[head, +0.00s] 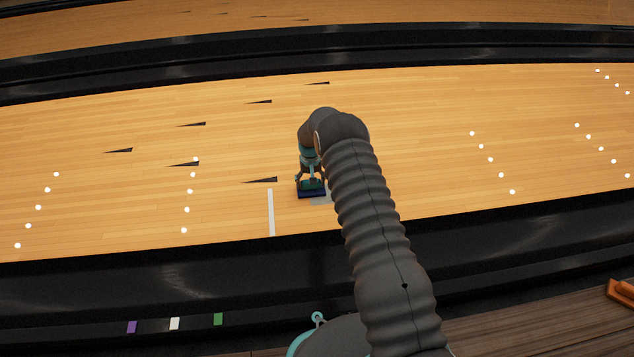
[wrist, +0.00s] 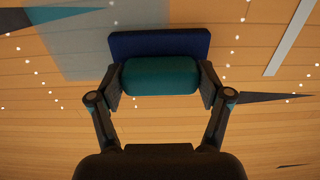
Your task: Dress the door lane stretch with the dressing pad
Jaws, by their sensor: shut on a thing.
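The dressing pad has a dark blue base (head: 312,194) and a teal grip. My gripper (head: 311,180) is shut on the teal grip, and the blue base is at or just above the lane. In the wrist view my gripper's fingers (wrist: 162,80) hold both ends of the grip, with the blue base (wrist: 160,43) beyond it. A greyish stretch (wrist: 85,62) shows on the lane beside and partly behind the pad. In the head view this grey patch (head: 320,200) is mostly hidden by my arm. I cannot tell whether the pad touches the lane.
The wooden lane (head: 420,170) carries dark arrows and white dots. A white stripe (head: 271,213) lies left of the pad. A black gutter (head: 180,277) runs along the near side, with purple, white and green tags (head: 218,319). An orange object (head: 621,293) lies at the lower right.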

